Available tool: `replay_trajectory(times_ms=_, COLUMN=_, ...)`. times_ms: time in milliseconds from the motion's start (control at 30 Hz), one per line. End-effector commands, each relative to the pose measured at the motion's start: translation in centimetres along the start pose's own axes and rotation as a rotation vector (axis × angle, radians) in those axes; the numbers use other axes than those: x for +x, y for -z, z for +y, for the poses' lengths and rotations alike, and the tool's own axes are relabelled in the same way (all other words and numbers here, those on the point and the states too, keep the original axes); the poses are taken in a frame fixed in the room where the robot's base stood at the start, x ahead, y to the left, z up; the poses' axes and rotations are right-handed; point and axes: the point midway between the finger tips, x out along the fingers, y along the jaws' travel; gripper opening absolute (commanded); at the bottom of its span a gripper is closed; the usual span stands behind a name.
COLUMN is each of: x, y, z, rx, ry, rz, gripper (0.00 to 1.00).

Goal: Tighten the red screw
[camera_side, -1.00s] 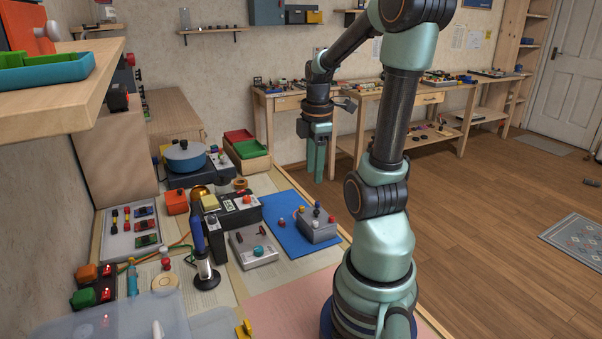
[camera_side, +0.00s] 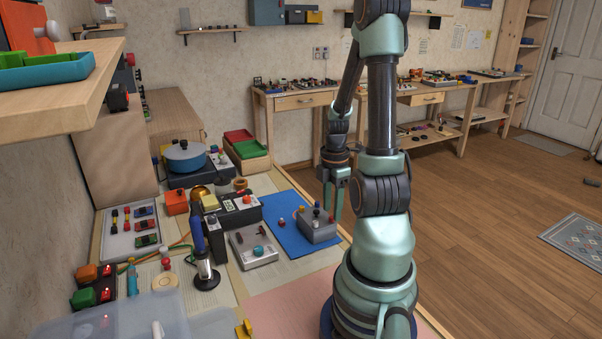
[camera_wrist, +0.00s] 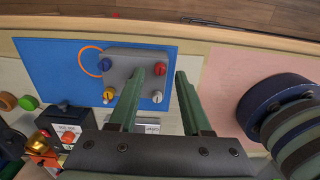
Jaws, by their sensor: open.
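A grey box (camera_wrist: 134,75) lies on the blue mat in the wrist view. It carries a red screw (camera_wrist: 161,68) at its upper right, a blue one (camera_wrist: 105,65) at its upper left, a yellow one (camera_wrist: 109,94) at its lower left and a pale one (camera_wrist: 157,97) at its lower right. In the side view my gripper (camera_side: 333,214) hangs pointing down by the grey box (camera_side: 318,232).
The blue mat (camera_side: 284,236) lies under the box. A grey device (camera_side: 253,247) and a soldering iron in its stand (camera_side: 207,278) stand to the left. A pink mat (camera_wrist: 225,80) lies to the right in the wrist view, mostly bare.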

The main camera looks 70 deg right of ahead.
Motion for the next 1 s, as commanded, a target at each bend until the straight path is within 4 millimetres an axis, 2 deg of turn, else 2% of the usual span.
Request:
replay_trajectory(times_ms=200, x=1.5, y=0.0, z=0.0, rx=0.000, ry=0.001, rz=0.000, gripper=0.48)
replay_trajectory(times_ms=533, x=1.8, y=0.0, z=0.0, rx=0.000, ry=-0.001, rz=0.000, gripper=0.48)
replay_trajectory(times_ms=567, x=1.7, y=0.0, z=0.0, rx=0.000, ry=-0.001, rz=0.000, gripper=0.41)
replay_trajectory(times_ms=600, x=1.7, y=0.0, z=0.0, rx=0.000, ry=-0.001, rz=0.000, gripper=0.26)
replay_trajectory(times_ms=667, x=1.7, y=0.0, z=0.0, rx=0.000, ry=-0.002, rz=0.000, gripper=0.03)
replay_trajectory(times_ms=700, x=1.7, y=0.0, z=0.0, rx=0.000, ry=-0.002, rz=-0.001, gripper=0.00)
replay_trajectory(times_ms=1000, x=1.7, y=0.0, z=0.1, rx=0.016, ry=-0.002, rz=-0.001, gripper=0.00)
